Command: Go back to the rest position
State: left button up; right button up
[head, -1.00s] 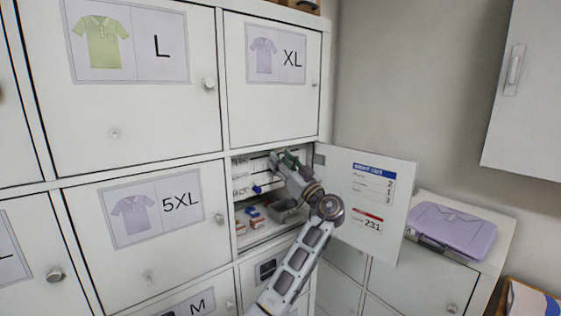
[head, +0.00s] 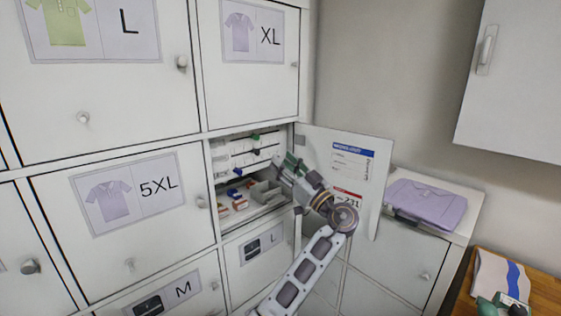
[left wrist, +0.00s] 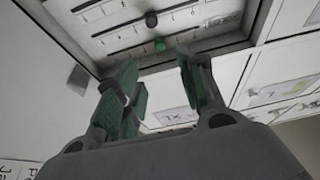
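My left gripper (head: 284,170) is in front of the open compartment (head: 247,220), at its right side near the open door (head: 352,150). In the left wrist view its two fingers (left wrist: 160,85) stand apart with nothing between them. That view looks into the compartment, where rails and two small knobs show, one green (left wrist: 160,45) and one dark (left wrist: 151,19). A green and grey part of what looks like my right gripper (head: 502,306) shows at the bottom right corner; its fingers are not clear.
Closed white lockers with shirt labels, such as 5XL (head: 120,200), fill the left. The door stands swung out to the right, close to my left arm. A folded lilac shirt (head: 428,204) lies on a low cabinet. A wooden surface (head: 545,305) holds a striped cloth (head: 500,278).

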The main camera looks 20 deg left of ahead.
dwell(0.5)
